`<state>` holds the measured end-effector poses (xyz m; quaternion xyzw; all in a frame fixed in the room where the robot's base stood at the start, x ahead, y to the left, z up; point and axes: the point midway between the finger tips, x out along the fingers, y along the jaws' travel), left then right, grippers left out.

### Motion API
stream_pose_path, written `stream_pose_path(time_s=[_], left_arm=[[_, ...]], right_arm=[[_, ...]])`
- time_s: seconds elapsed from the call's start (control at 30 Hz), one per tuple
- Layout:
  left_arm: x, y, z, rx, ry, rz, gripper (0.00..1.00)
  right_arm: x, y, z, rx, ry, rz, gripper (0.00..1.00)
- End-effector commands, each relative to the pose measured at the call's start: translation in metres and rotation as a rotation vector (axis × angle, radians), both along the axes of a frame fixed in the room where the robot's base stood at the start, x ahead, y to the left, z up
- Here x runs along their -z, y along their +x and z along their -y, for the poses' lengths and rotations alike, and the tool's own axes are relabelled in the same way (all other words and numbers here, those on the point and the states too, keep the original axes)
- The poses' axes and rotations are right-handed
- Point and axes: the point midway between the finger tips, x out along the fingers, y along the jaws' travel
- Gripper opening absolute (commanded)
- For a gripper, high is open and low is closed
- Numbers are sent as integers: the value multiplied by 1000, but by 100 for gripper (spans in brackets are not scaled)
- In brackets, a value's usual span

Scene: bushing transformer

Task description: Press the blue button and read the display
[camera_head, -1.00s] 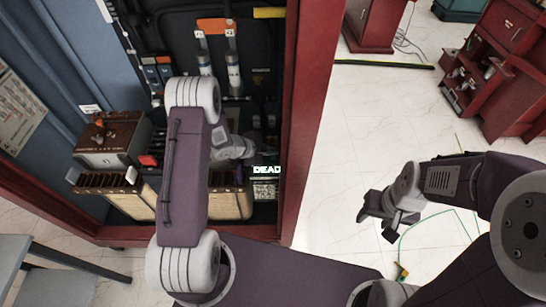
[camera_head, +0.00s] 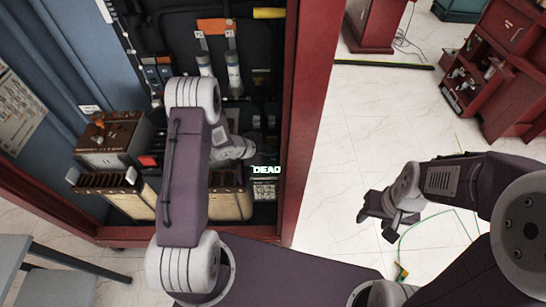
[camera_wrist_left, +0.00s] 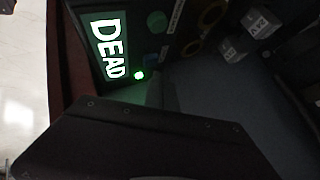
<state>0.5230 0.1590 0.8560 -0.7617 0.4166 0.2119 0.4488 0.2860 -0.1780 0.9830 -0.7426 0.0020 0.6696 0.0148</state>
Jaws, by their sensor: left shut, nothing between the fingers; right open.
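The display (camera_head: 267,170) is lit inside the cabinet and reads DEAD in bright letters. My left gripper (camera_head: 250,151) is inside the cabinet just above the display, shut and empty. Its dark body fills the lower left wrist view, and I cannot tell whether its tips touch anything. My right gripper (camera_head: 376,213) is open and empty over the floor, outside the cabinet.
The red cabinet frame (camera_head: 302,120) stands close to the right of my left arm. A brown box (camera_head: 105,140) and finned parts are inside at left. A grey table (camera_head: 50,260) is at lower left. The floor right of the cabinet is mostly clear, with thin cables.

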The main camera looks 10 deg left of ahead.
Motion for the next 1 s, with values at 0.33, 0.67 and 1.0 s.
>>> stream_pose_path(time_s=[0.33, 0.67, 1.0], left_arm=[[0, 0, 0, 0, 0, 0, 0], [9, 0, 0, 0, 0, 0, 0], [9, 0, 0, 0, 0, 0, 0]], right_arm=[[0, 0, 0, 0, 0, 0, 50], [8, 0, 0, 0, 0, 0, 50], [7, 0, 0, 0, 0, 0, 50]])
